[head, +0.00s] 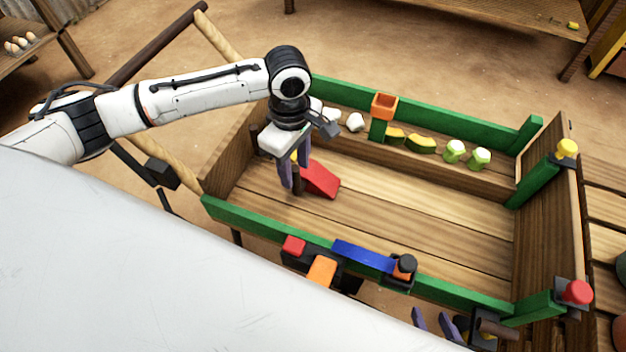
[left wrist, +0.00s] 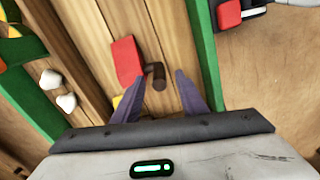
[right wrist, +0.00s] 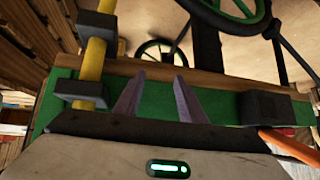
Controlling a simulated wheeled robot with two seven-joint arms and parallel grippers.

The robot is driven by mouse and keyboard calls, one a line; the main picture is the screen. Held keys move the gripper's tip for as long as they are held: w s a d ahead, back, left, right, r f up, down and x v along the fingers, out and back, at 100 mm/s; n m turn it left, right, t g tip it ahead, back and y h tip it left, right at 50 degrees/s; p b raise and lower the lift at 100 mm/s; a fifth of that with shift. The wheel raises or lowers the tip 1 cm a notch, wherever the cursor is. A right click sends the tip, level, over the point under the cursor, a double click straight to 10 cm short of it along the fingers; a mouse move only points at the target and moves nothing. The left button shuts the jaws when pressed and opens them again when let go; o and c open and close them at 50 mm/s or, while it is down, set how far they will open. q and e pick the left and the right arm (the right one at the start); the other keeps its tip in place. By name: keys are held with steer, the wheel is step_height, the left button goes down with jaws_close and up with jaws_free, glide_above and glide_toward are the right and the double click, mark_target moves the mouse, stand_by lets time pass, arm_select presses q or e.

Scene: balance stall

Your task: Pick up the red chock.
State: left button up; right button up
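The red chock (head: 320,180) is a wedge lying on the wooden bed of the green-edged stall. A dark brown peg (head: 296,180) stands against its near-left side. The chock also shows in the left wrist view (left wrist: 127,60), ahead of the fingertips, with the peg (left wrist: 155,75) beside it. My left gripper (head: 294,172) points down just left of the chock. Its two purple fingers are apart with nothing between them in the left wrist view (left wrist: 158,88). My right gripper (right wrist: 160,82) is open and empty, near a green board; it also shows at the bottom of the head view (head: 436,320).
A blue bar (head: 363,256), a red block (head: 293,245) and an orange block (head: 321,271) are on the near green rail. The bed's right half is clear.

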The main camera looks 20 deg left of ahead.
arm_select(q)
steer(key=shift+f, duration=0.8)
jaws_close()
steer(key=shift+w+d+r, duration=0.1)
stand_by(0.7)
